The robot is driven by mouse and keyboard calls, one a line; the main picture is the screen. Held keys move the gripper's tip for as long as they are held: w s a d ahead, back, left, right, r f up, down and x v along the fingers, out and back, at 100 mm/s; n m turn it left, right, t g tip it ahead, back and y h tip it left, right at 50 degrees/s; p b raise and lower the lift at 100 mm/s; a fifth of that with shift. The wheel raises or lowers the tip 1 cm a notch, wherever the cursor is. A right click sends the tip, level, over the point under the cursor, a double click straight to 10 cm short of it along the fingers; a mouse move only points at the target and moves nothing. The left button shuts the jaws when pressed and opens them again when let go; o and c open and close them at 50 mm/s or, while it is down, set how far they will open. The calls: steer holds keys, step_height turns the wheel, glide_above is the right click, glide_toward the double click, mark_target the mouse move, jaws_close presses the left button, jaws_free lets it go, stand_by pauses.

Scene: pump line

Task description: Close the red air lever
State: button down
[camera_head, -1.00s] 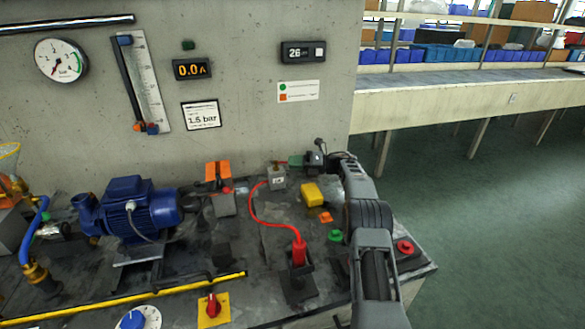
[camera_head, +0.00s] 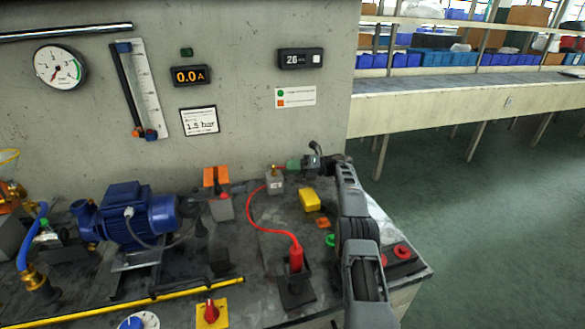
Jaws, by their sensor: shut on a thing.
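My arm reaches up the right side of the bench, and my gripper (camera_head: 292,164) is at the back, its tip close to the right of a small grey block (camera_head: 275,183) with a brass fitting (camera_head: 274,170) on top. A red hose (camera_head: 256,212) runs from this block to a red plug (camera_head: 296,258). The jaws are small here and hard to make out. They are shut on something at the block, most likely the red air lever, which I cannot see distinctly. How far the lever is turned cannot be told.
A yellow block (camera_head: 310,200) stands just in front of my gripper. A blue pump motor (camera_head: 140,212), an orange-topped grey block (camera_head: 222,207) and a red knob on a yellow plate (camera_head: 211,313) are to the left. The wall rises behind; open floor is right.

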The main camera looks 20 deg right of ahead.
steer(key=c, duration=1.2)
jaws_free()
steer(key=shift+s, duration=0.1)
step_height(320, 180, up, 3)
steer(key=shift+a+f, duration=0.1)
steer(key=shift+f, duration=0.1)
steer(key=shift+r+b, duration=0.2)
steer(key=shift+b, duration=0.25)
steer(key=s+r+b, duration=0.5)
steer(key=s+r, duration=0.5)
steer(key=s, duration=0.4)
steer(key=shift+a, duration=0.45)
